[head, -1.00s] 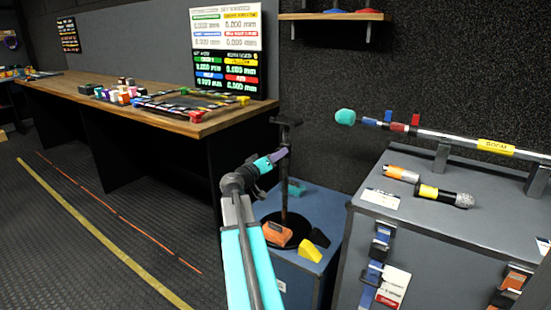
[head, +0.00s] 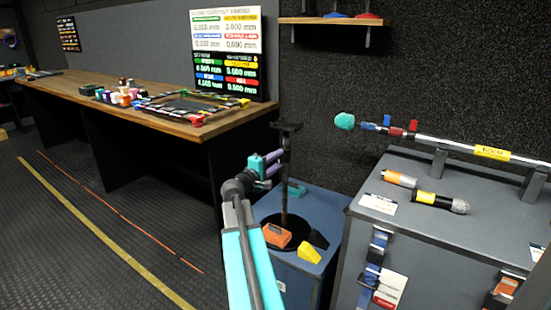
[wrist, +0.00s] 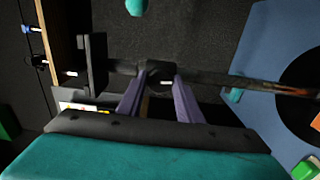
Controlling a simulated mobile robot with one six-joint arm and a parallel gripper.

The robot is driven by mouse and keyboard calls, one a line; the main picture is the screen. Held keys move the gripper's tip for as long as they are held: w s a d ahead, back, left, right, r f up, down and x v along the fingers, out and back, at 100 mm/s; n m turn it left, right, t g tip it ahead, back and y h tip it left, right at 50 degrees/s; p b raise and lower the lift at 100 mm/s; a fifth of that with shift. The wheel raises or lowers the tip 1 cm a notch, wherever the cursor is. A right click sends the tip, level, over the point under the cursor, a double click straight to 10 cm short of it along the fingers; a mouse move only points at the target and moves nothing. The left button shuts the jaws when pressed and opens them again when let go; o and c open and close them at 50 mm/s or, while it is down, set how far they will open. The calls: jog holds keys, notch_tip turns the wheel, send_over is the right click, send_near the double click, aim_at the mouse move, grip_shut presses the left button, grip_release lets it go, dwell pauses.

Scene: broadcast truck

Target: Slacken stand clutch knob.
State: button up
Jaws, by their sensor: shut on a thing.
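The black stand (head: 285,195) rises upright from a round base on a low blue cabinet, with a flat plate on top. In the wrist view its pole (wrist: 215,83) runs sideways across the picture. The dark, rounded clutch knob (wrist: 160,70) sits on the pole between my purple fingertips. My gripper (head: 277,163) reaches the pole from the left, below the top plate, and is shut on the knob. It also shows in the wrist view (wrist: 158,84), a finger on each side of the knob. In the head view the knob is too small to make out.
An orange block (head: 276,235) and a yellow wedge (head: 309,253) lie by the stand's base. The grey cabinet (head: 400,225) at right carries a boom pole (head: 460,147) and two microphones. A wooden workbench (head: 150,110) stands at left, with a display board (head: 226,52) behind it.

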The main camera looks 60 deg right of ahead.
jog(key=n+p, duration=0.2)
jog(key=n, duration=0.1)
jog(key=n+p, duration=0.1)
jog(key=shift+d+r+n, duration=0.1)
jog(key=shift+r+n, duration=0.2)
jog(key=n+p, duration=0.4)
jog(key=n, duration=0.1)
jog(key=shift+f, duration=0.15)
jog(key=o, duration=1)
jog(key=shift+f, duration=0.1)
jog(key=shift+o, duration=0.2)
